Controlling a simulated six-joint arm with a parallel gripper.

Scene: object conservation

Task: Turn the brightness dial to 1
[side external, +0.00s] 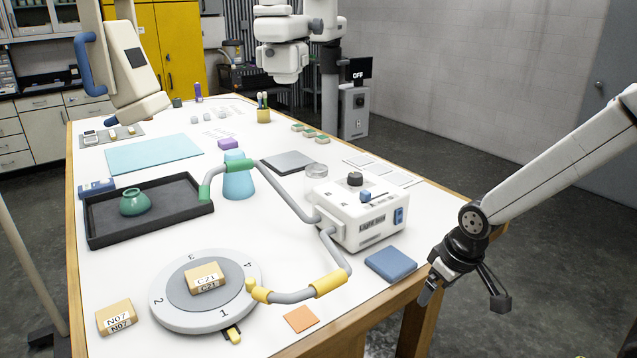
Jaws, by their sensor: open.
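A white control box (360,218) stands on the right part of the table, with partly legible lettering on its front. A dark round knob (355,179) sits on its top, likely the brightness dial; I cannot read its setting. A small blue control (366,196) is in front of the knob, and a blue switch (399,215) is on the right side. My gripper (462,297) hangs at the table's right edge, right of and lower in the picture than the box. It is open and empty, its fingers spread apart, touching nothing visible.
Two jointed grey lamp arms (292,203) with green and yellow sleeves reach left from the box. A blue pad (391,264) lies between box and gripper. A black tray (100,232) holds a green pot (134,202).

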